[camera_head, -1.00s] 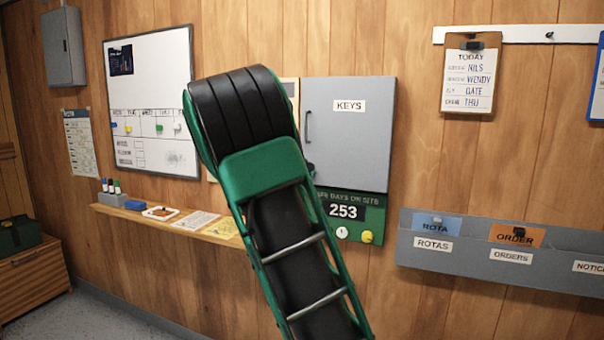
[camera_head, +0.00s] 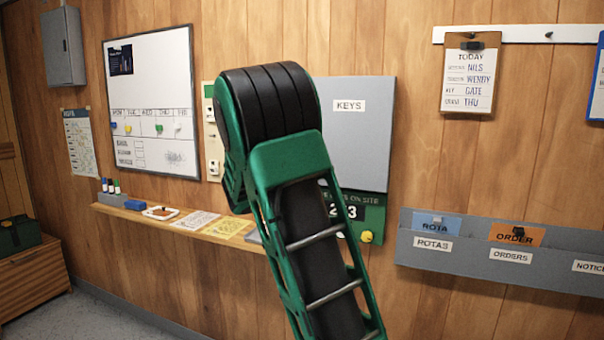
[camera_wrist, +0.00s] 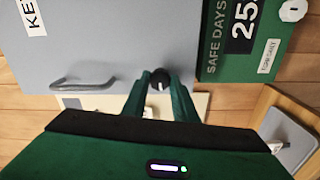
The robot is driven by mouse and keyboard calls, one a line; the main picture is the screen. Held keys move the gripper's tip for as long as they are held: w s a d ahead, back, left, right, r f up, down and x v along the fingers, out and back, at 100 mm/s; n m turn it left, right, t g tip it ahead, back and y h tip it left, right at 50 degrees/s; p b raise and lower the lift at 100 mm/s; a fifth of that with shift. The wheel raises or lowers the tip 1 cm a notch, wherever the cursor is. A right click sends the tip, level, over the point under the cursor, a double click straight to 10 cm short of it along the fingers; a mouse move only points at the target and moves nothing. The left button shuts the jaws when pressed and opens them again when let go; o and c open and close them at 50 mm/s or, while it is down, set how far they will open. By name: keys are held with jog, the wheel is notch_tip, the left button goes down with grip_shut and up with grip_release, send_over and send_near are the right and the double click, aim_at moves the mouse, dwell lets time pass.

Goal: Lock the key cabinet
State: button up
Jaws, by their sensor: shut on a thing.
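The grey key cabinet (camera_head: 360,145), labelled KEYS, hangs on the wood wall, and its door looks shut. In the wrist view the cabinet (camera_wrist: 100,40) appears turned sideways, with its bar handle (camera_wrist: 85,82) left of my gripper. A small round black lock knob (camera_wrist: 160,76) with a white mark sits at the door's edge, near the green board. My gripper (camera_wrist: 161,84) is shut on this knob, one green finger on each side. The fingers partly cover the knob. In the head view my arm hides the gripper, knob and handle.
The green safe-days board (camera_head: 372,212) is close beside the cabinet. A cream panel (camera_head: 213,140) is on the cabinet's left, partly behind my arm. A narrow wooden shelf (camera_head: 185,228) with papers and markers runs lower left. A grey file rack (camera_head: 470,262) is at right.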

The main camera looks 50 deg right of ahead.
jog(key=shift+s+f+m, duration=0.1)
jog(key=shift+f+m, duration=0.15)
jog(key=shift+m, duration=0.35)
jog(key=o, duration=1)
jog(key=shift+d+f, duration=0.1)
jog(key=shift+o, duration=0.2)
jog(key=v, duration=1)
jog(key=shift+a, duration=0.4)
